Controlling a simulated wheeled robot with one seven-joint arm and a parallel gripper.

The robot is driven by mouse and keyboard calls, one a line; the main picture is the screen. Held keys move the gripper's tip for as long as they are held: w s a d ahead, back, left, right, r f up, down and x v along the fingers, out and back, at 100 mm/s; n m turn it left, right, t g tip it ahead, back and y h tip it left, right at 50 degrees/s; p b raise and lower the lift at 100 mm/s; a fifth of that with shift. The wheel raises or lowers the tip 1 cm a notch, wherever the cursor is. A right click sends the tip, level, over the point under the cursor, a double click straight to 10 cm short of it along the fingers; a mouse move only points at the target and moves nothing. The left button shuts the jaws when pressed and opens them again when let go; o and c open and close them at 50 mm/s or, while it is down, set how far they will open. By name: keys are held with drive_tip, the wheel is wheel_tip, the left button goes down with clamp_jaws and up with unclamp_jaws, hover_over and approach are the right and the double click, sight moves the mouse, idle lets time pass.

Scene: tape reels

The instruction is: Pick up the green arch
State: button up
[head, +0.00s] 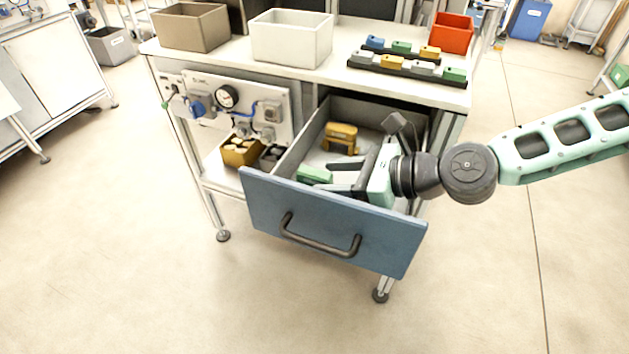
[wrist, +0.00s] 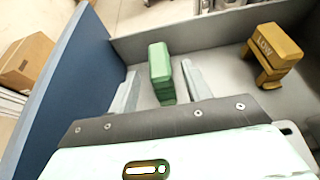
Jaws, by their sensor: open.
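The green arch (head: 314,174) lies in the open drawer, near its blue front. In the wrist view the green arch (wrist: 160,66) sits ahead of my gripper, between the lines of the two fingers, and its lower part is close to them. My gripper (head: 338,178) is open and reaches into the drawer from the right; its fingers also show in the wrist view (wrist: 160,88). I cannot tell whether a finger touches the arch. A yellow arch (head: 341,138) stands farther back in the drawer; the wrist view shows it marked "LOW" (wrist: 270,52).
The blue drawer front (head: 330,228) with its dark handle and the grey drawer walls surround the arch. On the tabletop stand a brown bin (head: 192,27), a white bin (head: 291,38), a red bin (head: 453,33) and a rack of several coloured blocks. Drawer floor between the arches is clear.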

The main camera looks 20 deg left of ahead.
clamp_jaws()
